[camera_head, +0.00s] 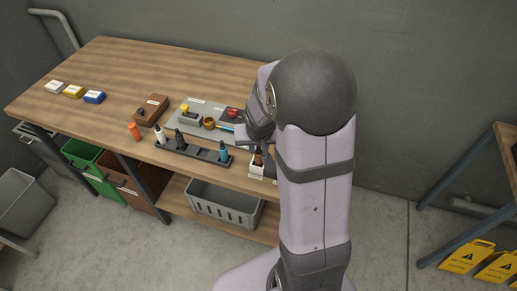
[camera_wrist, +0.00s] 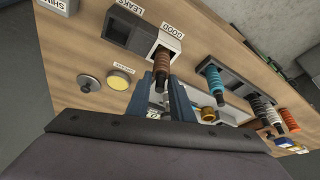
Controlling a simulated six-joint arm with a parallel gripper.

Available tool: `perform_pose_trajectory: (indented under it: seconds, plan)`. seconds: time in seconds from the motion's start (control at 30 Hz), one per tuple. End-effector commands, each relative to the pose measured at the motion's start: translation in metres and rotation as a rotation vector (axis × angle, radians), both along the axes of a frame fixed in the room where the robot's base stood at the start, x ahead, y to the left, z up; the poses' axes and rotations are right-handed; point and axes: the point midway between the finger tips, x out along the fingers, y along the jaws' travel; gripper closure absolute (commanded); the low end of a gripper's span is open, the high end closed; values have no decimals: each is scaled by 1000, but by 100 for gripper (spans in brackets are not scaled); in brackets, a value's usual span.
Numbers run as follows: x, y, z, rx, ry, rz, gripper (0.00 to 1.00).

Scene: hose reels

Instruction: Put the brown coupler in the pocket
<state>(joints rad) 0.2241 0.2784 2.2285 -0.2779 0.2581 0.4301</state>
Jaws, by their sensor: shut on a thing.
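The brown coupler (camera_wrist: 162,64) is held between the fingers of my gripper (camera_wrist: 161,84) in the wrist view. Its far end is at the opening of the white pocket labelled GOOD (camera_wrist: 170,32); how deep it sits I cannot tell. A dark grey pocket labelled LEAKS (camera_wrist: 143,30) stands beside the white one. In the head view the brown coupler (camera_head: 258,158) stands upright over the white pocket (camera_head: 256,171), near the bench's front edge. My arm hides most of my gripper and the dark pocket there.
A dark rack (camera_head: 200,152) holds white, black and blue couplers left of the white pocket. An orange coupler (camera_head: 135,131) stands left of the rack. Behind it lie a grey plate (camera_head: 190,105) with small fittings and a brown box (camera_head: 151,109).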

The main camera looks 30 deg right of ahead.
Motion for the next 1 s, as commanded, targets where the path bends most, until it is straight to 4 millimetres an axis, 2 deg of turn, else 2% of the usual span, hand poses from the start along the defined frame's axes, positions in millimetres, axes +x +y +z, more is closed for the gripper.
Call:
perform_pose_trajectory:
  seconds: [0.13,0.57,0.6,0.63,1.0]
  plan:
    - [0,0,-12,1,1,1,100]
    - [0,0,-17,0,-1,0,100]
    - [0,0,-15,0,-1,0,70]
    - [0,0,-15,1,0,0,63]
    - [0,0,-13,1,0,0,61]
